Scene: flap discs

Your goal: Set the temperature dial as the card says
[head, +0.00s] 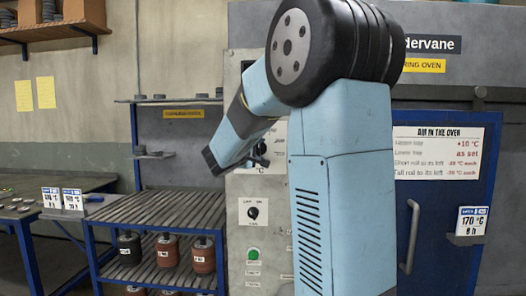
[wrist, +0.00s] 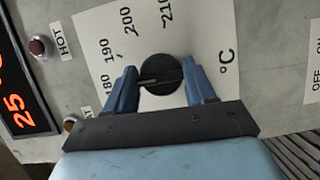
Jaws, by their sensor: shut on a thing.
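The temperature dial is a round black knob (wrist: 160,74) on a white scale plate (wrist: 205,40), with 180 to 210 readable and °C at the right. A pale line on the knob points left, roughly toward 180; the exact setting is unclear. My gripper (wrist: 160,79) is shut on the knob, with a blue finger on each side. In the head view my gripper (head: 262,147) is at the oven's control panel, and my arm hides much of it. A card (head: 472,221) on the blue oven door reads 170 °C, apparently 8 h.
A sign (head: 438,152) on the oven door (head: 433,235) lists air offsets for trays and rolls. The red display (wrist: 22,100) reads about 25. A lower knob (head: 253,211) and green button (head: 253,253) sit below.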

